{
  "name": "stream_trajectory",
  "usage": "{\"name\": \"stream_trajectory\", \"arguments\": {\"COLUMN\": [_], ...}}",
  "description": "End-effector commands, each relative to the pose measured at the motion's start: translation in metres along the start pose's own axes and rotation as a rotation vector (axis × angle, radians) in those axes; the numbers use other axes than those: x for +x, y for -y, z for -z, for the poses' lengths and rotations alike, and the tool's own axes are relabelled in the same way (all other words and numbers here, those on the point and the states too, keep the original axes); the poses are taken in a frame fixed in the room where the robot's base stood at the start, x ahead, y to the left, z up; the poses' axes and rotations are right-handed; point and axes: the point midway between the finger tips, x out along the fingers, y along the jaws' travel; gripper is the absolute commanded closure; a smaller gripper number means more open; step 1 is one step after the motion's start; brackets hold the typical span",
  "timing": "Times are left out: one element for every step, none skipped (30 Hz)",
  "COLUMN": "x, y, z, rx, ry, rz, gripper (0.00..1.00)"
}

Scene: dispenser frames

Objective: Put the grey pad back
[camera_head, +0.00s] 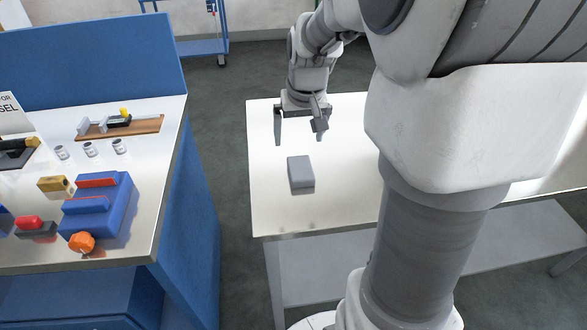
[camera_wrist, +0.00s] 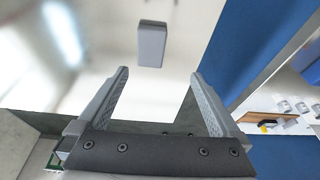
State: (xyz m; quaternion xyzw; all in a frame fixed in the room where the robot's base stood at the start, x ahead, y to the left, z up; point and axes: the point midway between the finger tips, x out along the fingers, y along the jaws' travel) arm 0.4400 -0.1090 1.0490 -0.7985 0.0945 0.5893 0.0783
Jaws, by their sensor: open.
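The grey pad (camera_head: 301,173) is a small grey block lying on the bare metal table (camera_head: 275,213) near its left edge. In the wrist view the pad (camera_wrist: 152,44) shows ahead of the fingertips, roughly centred between them and apart from both. My gripper (camera_head: 299,135) is open and empty, above the table and behind the pad in the head view. In the wrist view the two fingers (camera_wrist: 160,78) stand wide apart with nothing between them.
A blue-sided bench (camera_head: 141,215) stands to the left across a floor gap. It carries a blue block (camera_head: 122,219), an orange knob (camera_head: 82,242), a wooden board (camera_head: 148,126), small metal cylinders (camera_head: 90,149) and a sign (camera_head: 12,114). A blue cart (camera_head: 203,47) stands behind.

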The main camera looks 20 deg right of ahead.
Motion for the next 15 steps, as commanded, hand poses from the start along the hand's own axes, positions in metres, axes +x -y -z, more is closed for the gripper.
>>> {"name": "stream_trajectory", "arguments": {"x": [-0.018, -0.027, -0.038, -0.046, -0.054, -0.064, -0.071, -0.077, -0.086, -0.092, -0.097, -0.104, -0.108, -0.112, -0.116], "y": [0.009, 0.013, 0.019, 0.024, 0.027, 0.032, 0.036, 0.039, 0.044, 0.047, 0.049, 0.052, 0.054, 0.055, 0.057], "z": [-0.009, -0.016, -0.025, -0.032, -0.04, -0.05, -0.057, -0.065, -0.076, -0.084, -0.093, -0.104, -0.112, -0.121, -0.131], "rx": [-0.017, -0.027, -0.041, -0.051, -0.061, -0.074, -0.084, -0.095, -0.11, -0.121, -0.131, -0.145, -0.155, -0.165, -0.177], "ry": [-0.02, -0.027, -0.039, -0.047, -0.055, -0.065, -0.073, -0.081, -0.092, -0.1, -0.109, -0.12, -0.128, -0.136, -0.146], "rz": [0.012, 0.018, 0.025, 0.031, 0.036, 0.043, 0.047, 0.052, 0.057, 0.061, 0.064, 0.068, 0.071, 0.073, 0.075], "gripper": [0.0, 0.0, 0.0, 0.0, 0.0, 0.0, 0.0, 0.0, 0.0, 0.0, 0.0, 0.0, 0.0, 0.0, 0.0]}}
